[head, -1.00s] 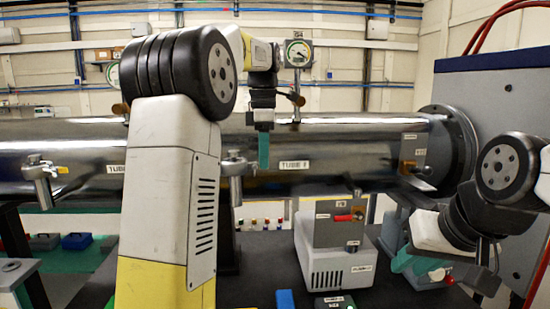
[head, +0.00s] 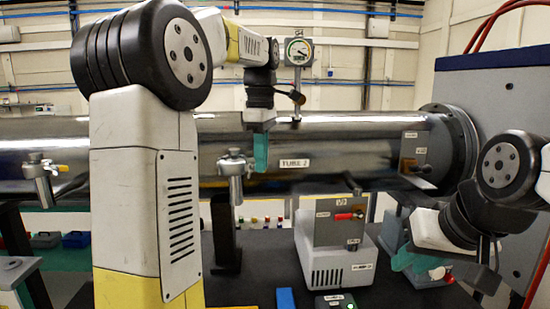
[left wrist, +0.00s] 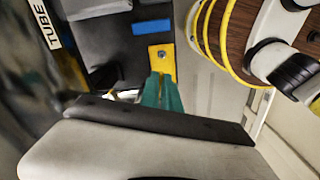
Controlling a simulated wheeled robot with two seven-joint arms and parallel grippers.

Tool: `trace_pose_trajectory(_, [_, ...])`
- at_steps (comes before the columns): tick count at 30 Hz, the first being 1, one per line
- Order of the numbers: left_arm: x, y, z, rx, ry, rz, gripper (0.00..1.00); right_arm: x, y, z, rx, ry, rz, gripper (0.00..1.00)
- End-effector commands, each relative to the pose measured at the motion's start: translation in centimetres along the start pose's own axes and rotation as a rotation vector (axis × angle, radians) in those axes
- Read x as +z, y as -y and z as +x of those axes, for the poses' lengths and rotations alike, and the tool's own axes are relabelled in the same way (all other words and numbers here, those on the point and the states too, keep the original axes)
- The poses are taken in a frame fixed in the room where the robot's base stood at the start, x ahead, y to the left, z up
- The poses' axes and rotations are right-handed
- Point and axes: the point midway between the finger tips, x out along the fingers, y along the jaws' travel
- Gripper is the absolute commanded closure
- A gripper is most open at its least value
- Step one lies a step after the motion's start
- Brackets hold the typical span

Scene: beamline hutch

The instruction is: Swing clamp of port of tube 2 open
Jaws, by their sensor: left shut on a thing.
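Tube 2 (head: 340,150) is a shiny horizontal steel tube with a "TUBE 2" label. Its port (head: 236,183) hangs below the label's left side as a short grey metal stub with a clamp (head: 233,162) around its top. My left gripper (head: 261,152) has teal fingers and is just right of the clamp, in front of the tube. In the left wrist view the fingers are closed at a yellow plate with a bolt (left wrist: 161,54), seemingly the clamp's handle. The fingers hide this in the head view. My right gripper (head: 408,259) is low at the right, away from the port; its opening is unclear.
Another port with a yellow-handled clamp (head: 42,178) hangs at the left. A gauge (head: 299,51) stands above the tube. A white pump box with a grey panel and red handle (head: 338,265) stands below, right of the port. A blue block (head: 286,299) lies in front.

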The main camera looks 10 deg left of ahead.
Motion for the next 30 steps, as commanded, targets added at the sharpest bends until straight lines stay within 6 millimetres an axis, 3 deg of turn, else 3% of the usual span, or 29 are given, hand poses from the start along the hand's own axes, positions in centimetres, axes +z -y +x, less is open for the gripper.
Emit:
trace_pose_trajectory(15, [-1.6,5.4,-0.1,0.003,-0.001,0.477,1.00,0.0,0.0,0.0,0.000,0.000,0.000,0.75])
trace_pose_trajectory(30, [-3.6,7.9,-0.1,0.002,-0.001,0.759,1.00,0.0,0.0,0.0,0.000,0.000,0.000,0.75])
